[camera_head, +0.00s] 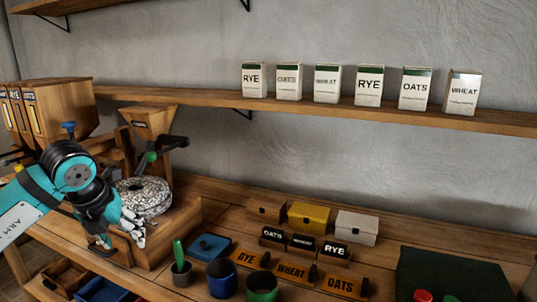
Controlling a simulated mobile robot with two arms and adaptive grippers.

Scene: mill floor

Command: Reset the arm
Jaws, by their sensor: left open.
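My left arm (72,172), teal and black with a white link, reaches in from the left. My left gripper (122,236) points down beside the speckled millstone (142,196) and in front of its wooden mill frame. The gripper is open and I see nothing between its fingers. I cannot tell whether it touches the frame. My right gripper is not in view.
Small signs reading RYE, WHEAT and OATS stand on the bench near a blue cup (221,278), a green cup (262,287) and a yellow box (309,217). Labelled cartons (369,86) line the wall shelf (210,97). A wooden hopper (150,121) rises above the millstone.

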